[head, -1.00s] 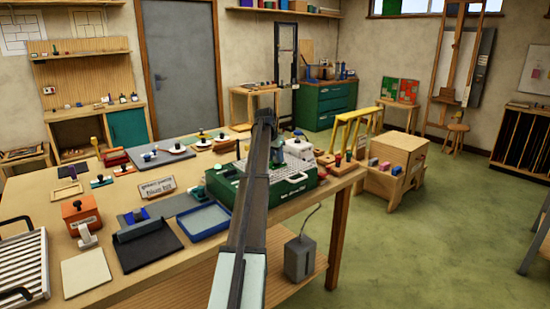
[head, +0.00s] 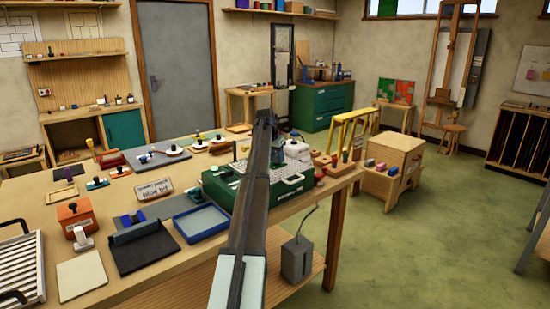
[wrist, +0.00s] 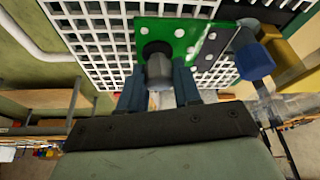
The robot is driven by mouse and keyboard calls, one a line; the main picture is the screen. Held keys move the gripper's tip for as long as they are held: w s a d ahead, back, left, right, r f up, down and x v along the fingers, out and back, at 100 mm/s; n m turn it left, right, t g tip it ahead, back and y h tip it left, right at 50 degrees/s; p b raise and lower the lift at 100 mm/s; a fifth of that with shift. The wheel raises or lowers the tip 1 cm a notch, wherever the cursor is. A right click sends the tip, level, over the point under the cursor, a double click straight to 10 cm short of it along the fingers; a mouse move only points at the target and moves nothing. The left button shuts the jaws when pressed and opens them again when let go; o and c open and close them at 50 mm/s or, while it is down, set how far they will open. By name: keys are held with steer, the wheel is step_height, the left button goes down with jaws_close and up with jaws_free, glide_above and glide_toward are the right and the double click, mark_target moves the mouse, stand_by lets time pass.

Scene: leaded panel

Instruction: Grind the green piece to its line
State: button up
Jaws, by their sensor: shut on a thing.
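The green piece (wrist: 185,38) is a flat plate with white dots in the wrist view, over a white grid (wrist: 100,35). My gripper (wrist: 160,88) has its two dark fingers on either side of a grey knob (wrist: 159,70) at the plate's near edge and is shut on it. I cannot tell whether the plate touches the grid. In the head view, the green grinder box (head: 222,192) with its white grid top stands on the bench, partly behind my arm. My fingertips and the green piece are hidden there.
A blue-capped part (wrist: 255,61) is close right of the green piece. A blue tray (head: 200,223), a dark board (head: 145,248) and an orange box (head: 77,217) lie left of the grinder. A white bottle-like object (head: 297,150) stands behind it.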

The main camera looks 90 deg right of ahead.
steer(key=shift+s+d, duration=0.2)
steer(key=shift+s, duration=0.05)
steer(key=shift+a, duration=0.1)
stand_by(0.3)
steer(key=shift+w+a, duration=0.8)
steer(key=shift+w, duration=0.3)
steer(key=shift+w, duration=0.1)
steer(key=shift+w+a, duration=0.8)
steer(key=shift+a, duration=0.3)
steer(key=shift+s+d, duration=0.1)
steer(key=shift+s+d, duration=0.8)
steer(key=shift+d, duration=0.25)
steer(key=shift+d, duration=0.1)
